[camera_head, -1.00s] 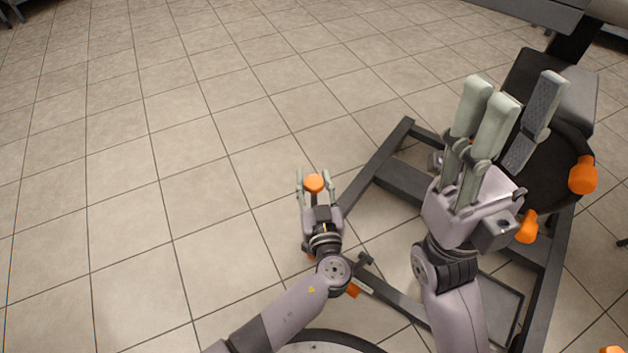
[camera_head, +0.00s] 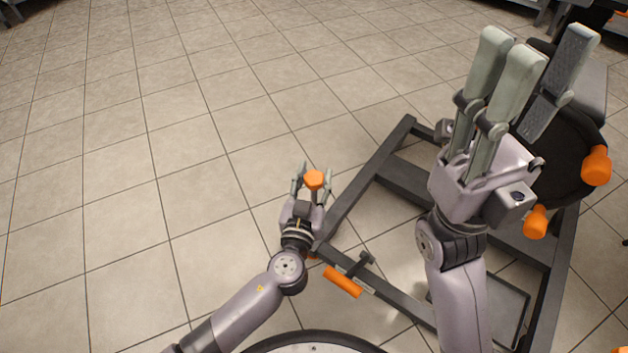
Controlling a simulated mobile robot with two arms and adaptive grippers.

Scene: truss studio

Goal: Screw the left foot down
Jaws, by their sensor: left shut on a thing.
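My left gripper (camera_head: 313,182) is low near the floor, with its fingers around an orange knob (camera_head: 314,179). The knob stands at the left end of a dark metal base frame (camera_head: 345,205); I take it for the left foot. Its lower part is hidden by the gripper. My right gripper (camera_head: 535,75) is raised at the right, close to the camera, with its fingers spread apart and nothing between them.
An orange bar (camera_head: 343,281) lies along the frame's near beam, beside a dark lever. A dark round part with orange knobs (camera_head: 596,166) is behind my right gripper. The tiled floor (camera_head: 150,150) at the left is clear.

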